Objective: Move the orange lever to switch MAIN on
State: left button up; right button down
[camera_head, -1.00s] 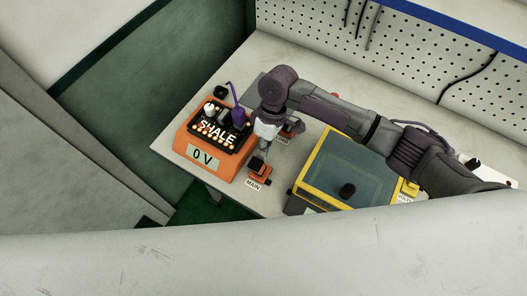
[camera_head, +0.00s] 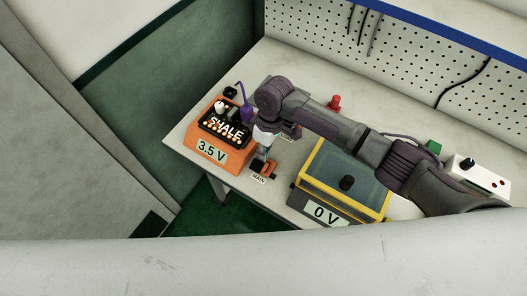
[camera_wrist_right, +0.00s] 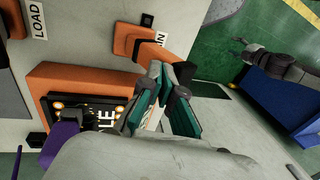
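The MAIN switch (camera_head: 263,168) sits on the pale bench, right of the orange SHALE unit (camera_head: 217,148). Its orange lever lies on a dark base beside the MAIN label (camera_head: 259,179). In the right wrist view the orange lever (camera_wrist_right: 148,52) points toward my fingertips and its end is partly hidden by them. My right gripper (camera_wrist_right: 168,70) has teal pads with a narrow gap between them, and its tips are at or very near the lever end; contact is unclear. In the head view my right gripper (camera_head: 264,143) is just above the switch. My left gripper is not in view.
The SHALE display reads 3.5 V (camera_head: 211,149). A yellow-framed box (camera_head: 345,178) reading 0 V stands right of the switch. The LOAD label (camera_wrist_right: 38,20) is near another orange part. A red knob (camera_head: 334,102) is behind.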

jog(key=shift+r, duration=0.3)
jog(key=v, duration=1.1)
jog(key=shift+r, duration=0.2)
jog(key=shift+w+d, duration=0.1)
